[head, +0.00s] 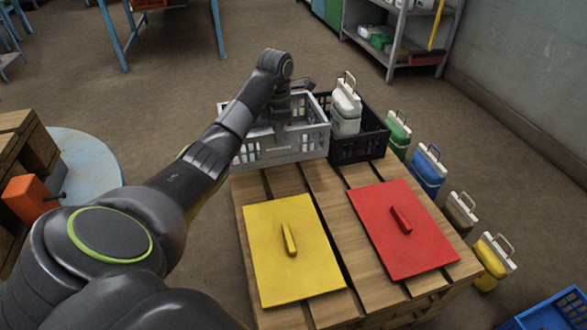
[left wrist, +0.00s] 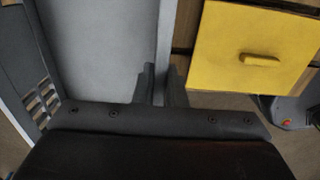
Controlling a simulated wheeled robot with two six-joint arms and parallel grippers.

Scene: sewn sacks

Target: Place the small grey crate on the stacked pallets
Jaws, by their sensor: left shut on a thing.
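The small grey crate (head: 303,143) is at the far left end of the stacked pallets (head: 322,190), left of a black crate. I cannot tell whether it rests on the slats or hangs just above them. My left gripper (head: 284,122) reaches down over it and is shut on its near wall. In the left wrist view the fingers (left wrist: 161,82) straddle the wall of the grey crate (left wrist: 98,45), whose visible floor is bare. My right gripper is not in view.
A yellow lid (head: 275,235) and a red lid (head: 390,215) lie on the near pallet top. The black crate (head: 362,148) holds a white sack (head: 346,108). Green, blue, beige and yellow (head: 490,262) sacks stand along the right side. A blue crate (head: 555,312) is at bottom right.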

